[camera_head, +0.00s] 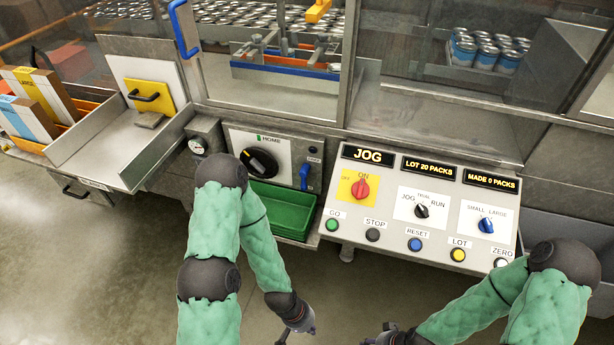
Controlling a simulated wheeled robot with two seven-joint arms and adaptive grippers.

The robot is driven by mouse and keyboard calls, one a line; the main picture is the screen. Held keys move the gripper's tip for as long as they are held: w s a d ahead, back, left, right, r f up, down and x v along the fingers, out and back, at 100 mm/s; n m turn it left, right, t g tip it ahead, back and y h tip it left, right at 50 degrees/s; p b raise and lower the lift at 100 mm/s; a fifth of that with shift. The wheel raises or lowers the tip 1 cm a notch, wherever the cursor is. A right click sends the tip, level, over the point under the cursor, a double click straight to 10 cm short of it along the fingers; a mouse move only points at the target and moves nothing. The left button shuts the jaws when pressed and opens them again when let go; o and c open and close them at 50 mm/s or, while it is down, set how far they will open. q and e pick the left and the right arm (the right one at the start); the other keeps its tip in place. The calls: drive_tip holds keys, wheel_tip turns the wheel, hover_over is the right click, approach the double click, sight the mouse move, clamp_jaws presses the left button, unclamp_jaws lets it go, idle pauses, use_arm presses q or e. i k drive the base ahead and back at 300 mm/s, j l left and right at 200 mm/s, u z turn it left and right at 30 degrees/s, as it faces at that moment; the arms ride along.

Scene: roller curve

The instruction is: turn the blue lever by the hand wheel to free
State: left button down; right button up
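The blue lever (305,177) sits on the white panel at the right of the black hand wheel (259,163). It hangs roughly downward, with a small label above it that is too small to read. My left gripper (297,328) is low in the picture, below and apart from the lever, partly cut by the bottom edge. My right gripper (388,337) is at the bottom edge, mostly cut off. Whether either is open or shut does not show clearly.
A green bin (280,211) stands below the hand wheel panel. The sloping control panel (398,243) with knobs and buttons is to its right; its display reads JOG. A gauge (198,145) is at the left. Glass doors with a blue handle (181,28) stand behind.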

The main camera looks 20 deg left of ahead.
sight(306, 168)
drive_tip(key=i+j, duration=0.15)
drive_tip(key=j, duration=0.2)
drive_tip(key=i+j, duration=0.2)
drive_tip(key=j, duration=0.15)
drive_tip(key=i+j, duration=0.15)
drive_tip(key=j, duration=0.55)
drive_tip(key=u, duration=0.05)
